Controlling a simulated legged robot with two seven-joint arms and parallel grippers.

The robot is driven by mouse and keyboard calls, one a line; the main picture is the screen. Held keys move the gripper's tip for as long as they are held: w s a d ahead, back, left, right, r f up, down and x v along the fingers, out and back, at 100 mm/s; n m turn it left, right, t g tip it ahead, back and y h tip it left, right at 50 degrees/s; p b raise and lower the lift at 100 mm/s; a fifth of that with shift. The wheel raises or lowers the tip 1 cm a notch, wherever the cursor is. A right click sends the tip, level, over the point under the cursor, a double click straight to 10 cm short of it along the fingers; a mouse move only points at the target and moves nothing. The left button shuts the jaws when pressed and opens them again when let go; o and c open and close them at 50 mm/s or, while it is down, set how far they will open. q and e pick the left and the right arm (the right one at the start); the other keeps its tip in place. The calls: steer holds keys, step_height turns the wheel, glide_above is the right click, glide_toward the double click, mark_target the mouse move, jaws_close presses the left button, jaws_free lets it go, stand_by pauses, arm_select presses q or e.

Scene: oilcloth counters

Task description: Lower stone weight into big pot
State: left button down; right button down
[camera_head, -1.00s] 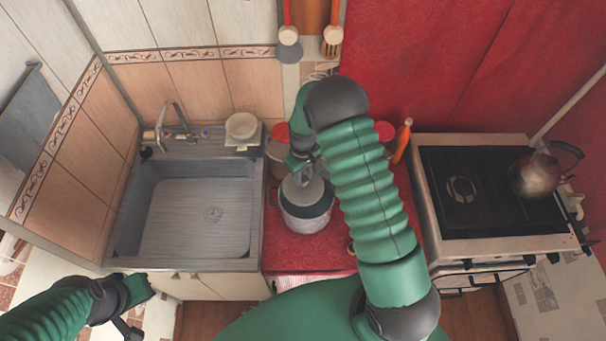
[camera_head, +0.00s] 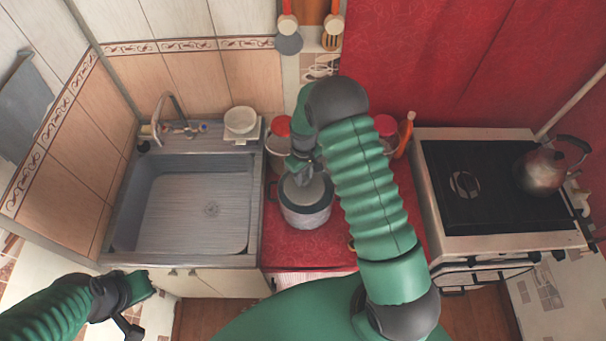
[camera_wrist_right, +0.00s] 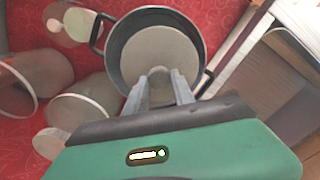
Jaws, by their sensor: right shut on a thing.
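The big pot (camera_head: 306,218), grey with two side handles, stands on the red counter between sink and stove. The stone weight (camera_head: 302,187) is a pale grey disc with a small knob. In the right wrist view the stone weight (camera_wrist_right: 152,50) lies within the rim of the pot (camera_wrist_right: 116,50), with a dark ring of inner wall around it. I cannot tell whether it touches the bottom. My right gripper (camera_wrist_right: 160,78) is shut on its knob; in the head view the right gripper (camera_head: 304,166) is partly hidden by its wrist. My left gripper (camera_head: 133,325) is low at the left, its jaws unclear.
Red-lidded jars (camera_head: 277,127) (camera_head: 385,126) and an orange-topped bottle (camera_head: 405,135) stand behind the pot. The sink (camera_head: 195,205) is left, with a stacked white dish (camera_head: 240,121) at its back corner. The stove (camera_head: 480,185) with a kettle (camera_head: 548,170) is right.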

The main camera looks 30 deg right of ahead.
mark_target(304, 189)
steer(key=shift+d+f+b, duration=0.2)
steer(key=shift+f+b, duration=0.45)
steer(key=shift+f, duration=0.45)
steer(key=shift+a+f+b, duration=0.1)
steer(key=shift+f+b, duration=0.8)
steer(key=shift+f, duration=0.2)
steer(key=shift+f+b, duration=1.85)
steer(key=shift+f, duration=0.65)
steer(key=shift+f+b, duration=0.85)
steer(key=shift+f, duration=0.25)
steer(key=c, duration=1)
jaws_free()
step_height(304, 189, up, 17)
steer(key=shift+f+b, duration=0.1)
steer(key=shift+b, duration=1.15)
